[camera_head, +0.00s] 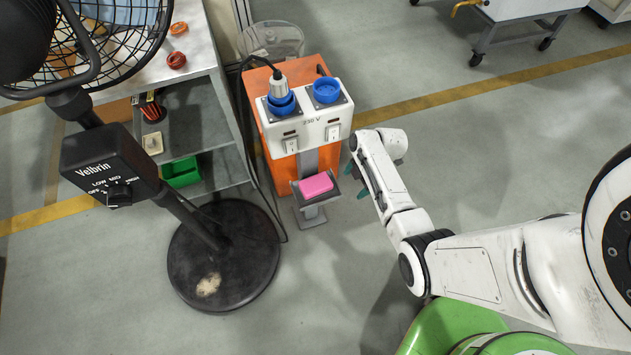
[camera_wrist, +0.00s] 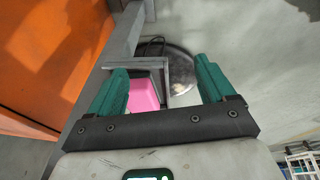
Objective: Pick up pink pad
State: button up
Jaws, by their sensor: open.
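The pink pad (camera_head: 316,185) lies on a small grey stand (camera_head: 311,211) at the front of the orange power box. In the wrist view the pad (camera_wrist: 144,95) shows between my gripper's fingers, closer to the left finger, which hides part of it. My gripper (camera_wrist: 162,82) has two teal fingers spread wide apart with nothing held between them. In the head view my gripper (camera_head: 359,176) is just right of the stand, partly hidden by my own wrist.
The orange box (camera_head: 272,138) carries a white 230 V panel (camera_head: 319,128) with blue sockets. A fan with a round black base (camera_head: 225,290) stands to the left, near a shelf with a green bin (camera_head: 181,172). Floor in front of the stand is clear.

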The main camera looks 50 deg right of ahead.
aim_at(317, 183)
jog(key=w+a, duration=0.1)
jog(key=w, duration=0.1)
jog(key=w+a, duration=0.1)
jog(key=w, duration=0.1)
jog(key=w+a, duration=0.1)
jog(key=w, duration=0.1)
jog(key=shift+w+a, duration=0.2)
jog(key=shift+a, duration=0.05)
jog(key=w+a, duration=0.2)
jog(key=w, duration=0.1)
jog(key=shift+w+a, duration=0.25)
jog(key=shift+w, duration=0.05)
jog(key=b+x, duration=0.1)
jog(key=x, duration=0.1)
jog(key=shift+s+d+f, duration=0.1)
jog(key=shift+f, duration=0.45)
jog(key=shift+f+b, duration=0.25)
jog(key=shift+b, duration=0.15)
jog(key=shift+c, duration=0.2)
